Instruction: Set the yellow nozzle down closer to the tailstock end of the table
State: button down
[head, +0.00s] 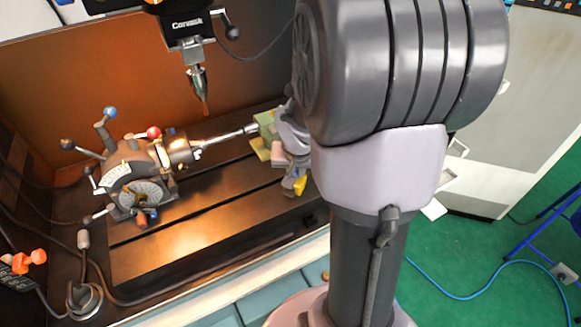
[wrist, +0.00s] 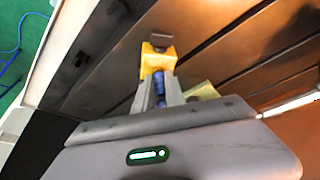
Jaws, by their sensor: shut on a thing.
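The yellow nozzle (wrist: 157,60) is at the fingertips of my gripper (wrist: 159,84) in the wrist view, with a dark end and a blue part beside the fingers. My gripper is shut on it. In the head view only a small part of the yellow nozzle (head: 300,185) shows, just left of my arm, over the right part of the slotted table (head: 205,215). I cannot tell whether it touches the table. The tailstock end, near the bar's right end, is partly hidden by my arm; a yellow-green block (head: 262,150) shows there.
The indexing chuck (head: 178,150) stands at the left of the table, with a metal bar (head: 225,137) reaching right from it. A drill spindle (head: 197,80) hangs above. Lever handles (head: 108,115) stick up at the chuck. The table's front strip is clear.

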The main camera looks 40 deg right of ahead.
jog(key=shift+s+r, duration=0.15)
jog(key=shift+s, duration=0.05)
jog(key=c, duration=1.4)
grip_release()
